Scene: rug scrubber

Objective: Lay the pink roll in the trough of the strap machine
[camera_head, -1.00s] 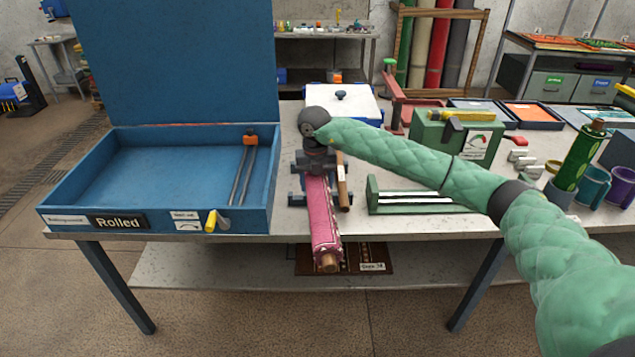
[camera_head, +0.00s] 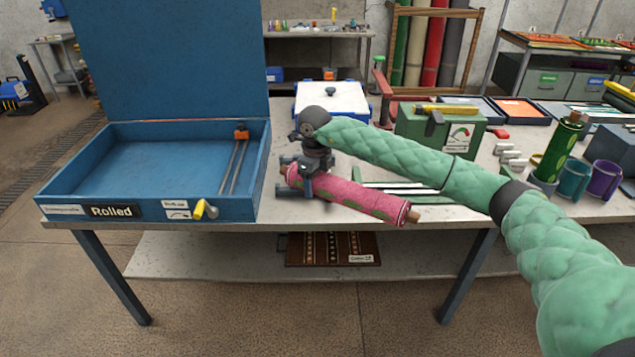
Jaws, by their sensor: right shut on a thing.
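The pink roll (camera_head: 352,193), a patterned rug roll with brown core ends, lies slantwise in the camera_head view, its right end nearer the front. My right gripper (camera_head: 308,186) is shut on it near its left end, at the table's front part. A low green frame with pale slots (camera_head: 430,191) lies behind the roll and is partly covered by it; it looks like a trough. A green box with a dial label (camera_head: 440,132) stands behind that; I cannot tell whether the two form one strap machine. Whether the roll touches the frame is unclear. My left gripper is not in view.
A blue open tray marked "Rolled" (camera_head: 75,188) stands left on the table. A white-lidded box (camera_head: 331,104) is behind my gripper. A green roll (camera_head: 560,147) and cups stand at the right. Under the table, a dark patterned rug (camera_head: 330,249) lies on the shelf.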

